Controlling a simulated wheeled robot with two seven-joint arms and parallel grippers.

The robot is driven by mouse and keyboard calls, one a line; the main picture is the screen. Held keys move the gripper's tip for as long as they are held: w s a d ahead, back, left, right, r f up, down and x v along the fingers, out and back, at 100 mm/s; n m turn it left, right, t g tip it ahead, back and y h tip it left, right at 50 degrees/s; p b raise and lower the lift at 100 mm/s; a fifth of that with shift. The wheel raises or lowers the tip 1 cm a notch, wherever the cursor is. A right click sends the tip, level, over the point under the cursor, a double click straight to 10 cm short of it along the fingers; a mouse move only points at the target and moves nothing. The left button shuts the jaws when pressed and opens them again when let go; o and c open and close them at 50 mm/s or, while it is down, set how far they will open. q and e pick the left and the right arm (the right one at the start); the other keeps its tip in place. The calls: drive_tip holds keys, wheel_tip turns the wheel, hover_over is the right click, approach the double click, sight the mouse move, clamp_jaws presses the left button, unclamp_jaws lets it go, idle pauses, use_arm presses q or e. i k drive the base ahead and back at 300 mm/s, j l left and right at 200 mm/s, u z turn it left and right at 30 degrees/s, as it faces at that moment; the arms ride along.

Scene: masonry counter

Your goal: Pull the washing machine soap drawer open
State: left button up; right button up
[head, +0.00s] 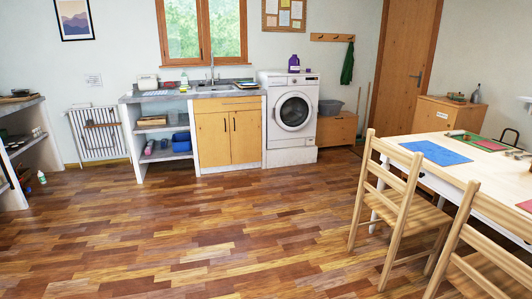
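The white washing machine (291,118) stands against the far wall, just right of the sink counter. Its round door (293,111) faces me and looks shut. The soap drawer is likely part of the narrow strip along the top of the front, but it is too small to make out clearly. A purple bottle (294,64) stands on top of the machine. Neither of my grippers is in view.
Wide wooden floor (190,225) lies clear up to the machine. A table (455,165) and wooden chairs (392,200) block the right side. A low wooden cabinet (337,130) with a grey basin stands right of the machine.

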sight(272, 81)
drive_tip(key=i, duration=6.9)
